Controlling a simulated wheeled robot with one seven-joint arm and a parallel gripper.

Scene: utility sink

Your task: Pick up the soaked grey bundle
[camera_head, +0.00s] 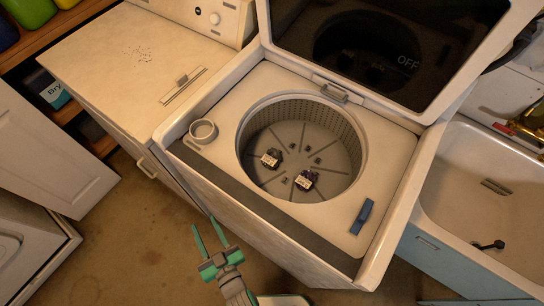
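I cannot make out a thing that is clearly a soaked grey bundle. Inside the drum (352,131) of the open top-loading washer lie two small dark-and-pale items, one left of centre (271,157) and one nearer the front (306,180). They are too small to identify. My gripper (208,231) has green fingers spread apart with nothing between them. It is in front of the washer, low at the picture's bottom, apart from the drum.
The washer's lid (440,45) stands raised at the back. A round cup (203,131) and a blue object (362,217) are on the washer top. A white sink (450,190) with a small black item (488,245) is at right. A closed white-topped machine (125,60) stands at left.

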